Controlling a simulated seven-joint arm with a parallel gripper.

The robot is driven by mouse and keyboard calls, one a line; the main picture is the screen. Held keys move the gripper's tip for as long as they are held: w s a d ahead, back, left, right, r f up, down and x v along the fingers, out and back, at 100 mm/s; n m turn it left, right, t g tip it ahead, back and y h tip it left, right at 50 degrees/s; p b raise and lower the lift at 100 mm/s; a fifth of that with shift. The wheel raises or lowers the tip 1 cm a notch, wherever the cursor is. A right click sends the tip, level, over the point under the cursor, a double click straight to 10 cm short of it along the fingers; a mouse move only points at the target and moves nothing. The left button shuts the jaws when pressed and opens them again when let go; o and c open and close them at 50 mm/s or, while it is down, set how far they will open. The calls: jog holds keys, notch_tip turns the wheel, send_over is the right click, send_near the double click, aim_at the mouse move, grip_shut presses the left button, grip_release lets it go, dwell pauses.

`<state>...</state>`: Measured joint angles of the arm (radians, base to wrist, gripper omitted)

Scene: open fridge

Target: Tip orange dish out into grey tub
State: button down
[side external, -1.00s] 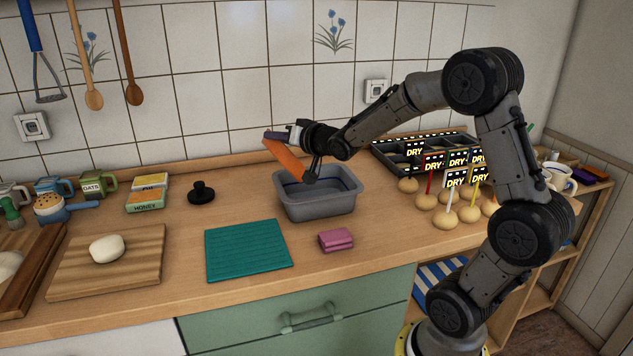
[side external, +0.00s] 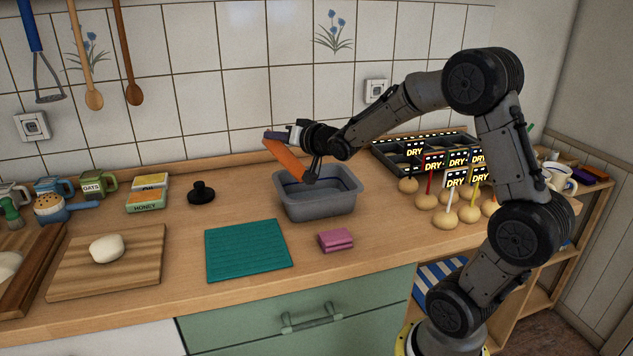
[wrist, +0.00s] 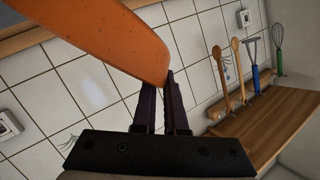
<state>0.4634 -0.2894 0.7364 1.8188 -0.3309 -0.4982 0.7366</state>
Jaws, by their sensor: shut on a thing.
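The orange dish (side external: 286,158) is tilted steeply above the left part of the grey tub (side external: 320,207). My gripper (side external: 296,136) is shut on the dish's edge and holds it over the tub. In the wrist view, the dish (wrist: 105,35) fills the upper left, and the fingers of my gripper (wrist: 165,90) meet its rim. The dish's inner face and any contents cannot be made out. The tub stands upright on the counter, with a dark blue line inside; its floor is mostly hidden.
A teal mat (side external: 248,250) and a pink sponge (side external: 335,240) lie in front of the tub. A black knobbed piece (side external: 201,192) stands to its left. Several round items with "DRY" tags (side external: 446,219) and a dark tray (side external: 420,147) are on the right.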

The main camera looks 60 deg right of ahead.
jog(key=shift+w+a+r, duration=0.1)
jog(key=shift+w+a+f+n+g+h, duration=0.2)
jog(key=shift+w+a+f+n+g, duration=0.15)
jog(key=shift+w+a+n, duration=0.15)
jog(key=shift+w+a+f+n+g+h, duration=0.25)
jog(key=shift+w+a+f+n, duration=0.1)
jog(key=shift+a+n, duration=0.25)
jog(key=a+f+n, duration=0.1)
jog(key=w+f+n+g, duration=0.1)
jog(key=shift+w+a+f+h, duration=0.1)
jog(key=shift+a+f+h, duration=0.2)
jog(key=shift+a+h, duration=0.1)
jog(key=f, duration=0.1)
jog(key=f+n, duration=0.1)
jog(key=a+f+n+g+h, duration=0.1)
jog(key=shift+w+f, duration=0.15)
jog(key=shift+w, duration=0.25)
